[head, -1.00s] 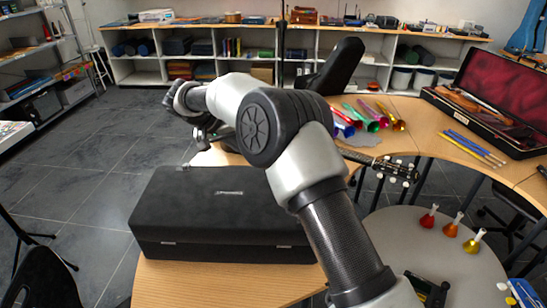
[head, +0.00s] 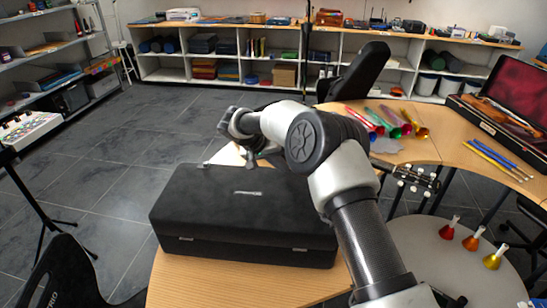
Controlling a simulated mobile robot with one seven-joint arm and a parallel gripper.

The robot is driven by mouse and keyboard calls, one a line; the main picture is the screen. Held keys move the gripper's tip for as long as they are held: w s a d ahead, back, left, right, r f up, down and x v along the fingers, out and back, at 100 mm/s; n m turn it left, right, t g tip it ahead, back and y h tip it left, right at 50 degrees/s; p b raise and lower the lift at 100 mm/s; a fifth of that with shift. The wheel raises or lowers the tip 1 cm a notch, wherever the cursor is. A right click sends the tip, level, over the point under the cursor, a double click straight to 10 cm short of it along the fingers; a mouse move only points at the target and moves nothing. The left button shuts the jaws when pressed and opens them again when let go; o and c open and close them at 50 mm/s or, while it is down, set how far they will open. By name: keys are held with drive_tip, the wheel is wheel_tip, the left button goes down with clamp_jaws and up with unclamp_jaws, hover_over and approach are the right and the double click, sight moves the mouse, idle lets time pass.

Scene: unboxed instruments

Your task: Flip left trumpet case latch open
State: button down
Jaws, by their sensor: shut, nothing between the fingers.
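The black trumpet case (head: 235,200) lies shut on the wooden table, its front long side facing me. Two small metallic latches show on that front: the left latch (head: 186,238) and the right latch (head: 299,248). Both lie close against the case, but they are too small to tell their exact state. My arm reaches over the right part of the case toward its far side. My gripper (head: 250,158) hangs near the far edge of the case, small and partly hidden by my wrist. It looks shut and empty, well away from the left latch.
A music stand (head: 40,200) and a black chair (head: 75,270) stand at the left. Coloured horns (head: 395,122) and an open violin case (head: 500,125) are on the right tables. Bare wood (head: 230,285) lies before the case.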

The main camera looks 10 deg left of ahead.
drive_tip(key=shift+d+r, duration=0.2)
drive_tip(key=shift+d, duration=1.65)
drive_tip(key=shift+w+d+f+b, duration=0.1)
drive_tip(key=shift+d+f+b, duration=0.1)
drive_tip(key=shift+d+b, duration=0.85)
drive_tip(key=shift+d+r, duration=0.15)
